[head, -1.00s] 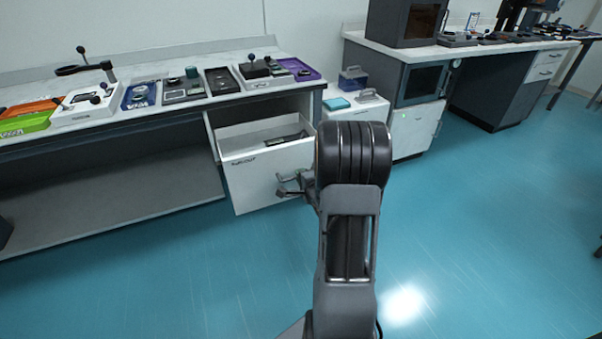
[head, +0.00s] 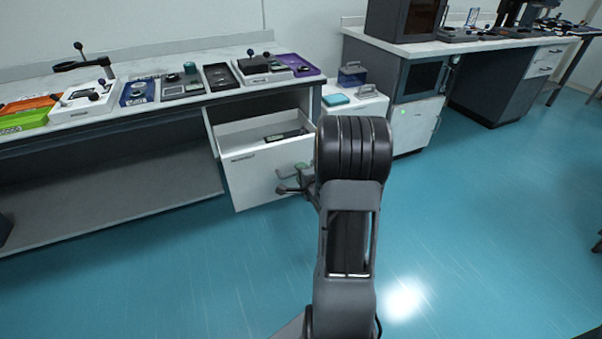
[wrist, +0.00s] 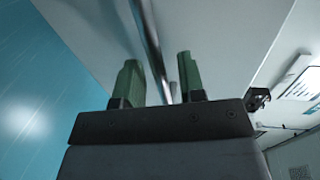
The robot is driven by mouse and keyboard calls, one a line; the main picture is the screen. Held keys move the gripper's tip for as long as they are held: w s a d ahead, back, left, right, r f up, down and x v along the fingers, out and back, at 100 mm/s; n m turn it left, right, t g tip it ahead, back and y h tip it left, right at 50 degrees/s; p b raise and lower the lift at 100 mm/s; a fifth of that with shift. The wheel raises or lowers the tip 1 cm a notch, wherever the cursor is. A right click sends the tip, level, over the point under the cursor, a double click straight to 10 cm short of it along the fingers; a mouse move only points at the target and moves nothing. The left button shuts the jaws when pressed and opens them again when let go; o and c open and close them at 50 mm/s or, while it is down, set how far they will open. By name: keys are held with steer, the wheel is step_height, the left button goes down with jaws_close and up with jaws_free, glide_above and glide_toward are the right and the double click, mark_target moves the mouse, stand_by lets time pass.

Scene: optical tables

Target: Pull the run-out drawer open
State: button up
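The drawer (head: 262,176) under the left bench has a white front with a small dark label and stands pulled out, its inside visible from above. A dark flat item (head: 285,135) lies in it. My gripper (head: 287,181) is at the right part of the drawer front. In the wrist view its two green fingers (wrist: 160,85) stand apart on either side of a thin metal bar handle (wrist: 150,40), with gaps showing beside the bar. The pale drawer front (wrist: 90,30) fills much of that view. The head view hides the handle behind my arm.
The bench top (head: 215,96) above carries several coloured trays, including a purple one (head: 298,65). A white cabinet with a teal box (head: 335,99) on it stands right of the drawer. The blue floor (head: 480,230) is clear in front and to the right.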

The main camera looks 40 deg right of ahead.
steer(key=p+v, duration=0.1)
steer(key=v, duration=0.6)
steer(key=shift+p, duration=0.35)
steer(key=a+r+n+g+p, duration=0.3)
steer(key=a+r+n+p, duration=0.3)
steer(key=r, duration=0.4)
steer(key=a+r+n+g+p, duration=0.3)
steer(key=r+n+p, duration=0.1)
steer(key=r+p, duration=0.5)
steer(key=s+a+r+n+g+y+p, duration=0.2)
steer(key=s+a+r+n+p, duration=0.3)
steer(key=a+r, duration=0.2)
steer(key=s+a+r+n+g+y+p, duration=0.1)
steer(key=s+a+r+n+g+p, duration=0.2)
steer(key=r, duration=0.6)
steer(key=s+a+n+p, duration=0.2)
steer(key=s+a, duration=0.1)
steer(key=a, duration=0.1)
steer(key=shift+s+a+n+g+y+p, duration=0.2)
steer(key=shift+a+n+g+y+p, duration=0.1)
steer(key=shift+n+y+p, duration=0.1)
